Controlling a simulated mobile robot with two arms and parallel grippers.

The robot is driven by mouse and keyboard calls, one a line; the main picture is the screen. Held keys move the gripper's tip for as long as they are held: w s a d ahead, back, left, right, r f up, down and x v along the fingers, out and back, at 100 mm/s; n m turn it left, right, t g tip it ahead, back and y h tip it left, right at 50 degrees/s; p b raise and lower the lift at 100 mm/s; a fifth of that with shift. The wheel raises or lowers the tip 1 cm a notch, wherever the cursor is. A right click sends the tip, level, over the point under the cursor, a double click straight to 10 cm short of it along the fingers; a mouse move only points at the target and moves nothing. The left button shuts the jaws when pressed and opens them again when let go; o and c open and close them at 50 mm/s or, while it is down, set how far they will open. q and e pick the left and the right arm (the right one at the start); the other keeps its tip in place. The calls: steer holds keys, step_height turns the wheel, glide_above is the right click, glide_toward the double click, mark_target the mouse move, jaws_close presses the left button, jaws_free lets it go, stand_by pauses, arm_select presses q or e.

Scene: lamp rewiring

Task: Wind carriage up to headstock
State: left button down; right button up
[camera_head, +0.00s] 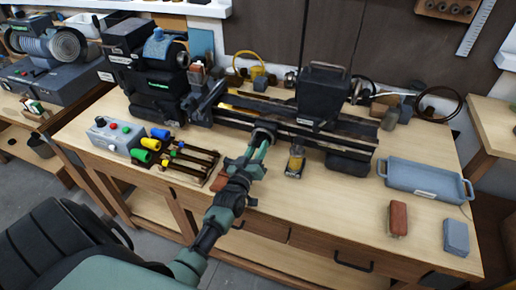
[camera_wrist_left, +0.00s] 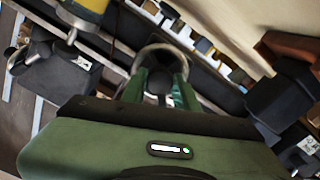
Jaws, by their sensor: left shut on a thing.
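The lathe (camera_head: 290,122) stands along the back of the wooden bench. Its dark headstock (camera_head: 158,82), with a blue part on top, is at the left end. A dark handwheel (camera_head: 265,132) sits at the front of the bed, and its ring also shows in the left wrist view (camera_wrist_left: 160,50). My left gripper (camera_head: 259,150) reaches up from the front and is shut on the handwheel at its rim; its green fingers (camera_wrist_left: 160,88) cover part of it. I cannot clearly make out the carriage behind the handwheel. A tall dark block (camera_head: 323,92) stands on the bed further right. My right gripper is out of view.
A yellow-topped bottle (camera_head: 295,162) stands just right of my left gripper. A rack of colour-handled tools (camera_head: 190,158) and a control box (camera_head: 115,136) are at the left. A blue tray (camera_head: 425,178), a red-brown block (camera_head: 398,219) and a blue block (camera_head: 456,237) are at the right.

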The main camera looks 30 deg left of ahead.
arm_select(q)
steer(key=c, duration=1.1)
jaws_free()
steer(key=shift+o, duration=0.2)
steer(key=b+v, duration=0.1)
steer(key=v, duration=0.7)
steer(key=shift+b, duration=0.3)
steer(key=shift+a, duration=0.1)
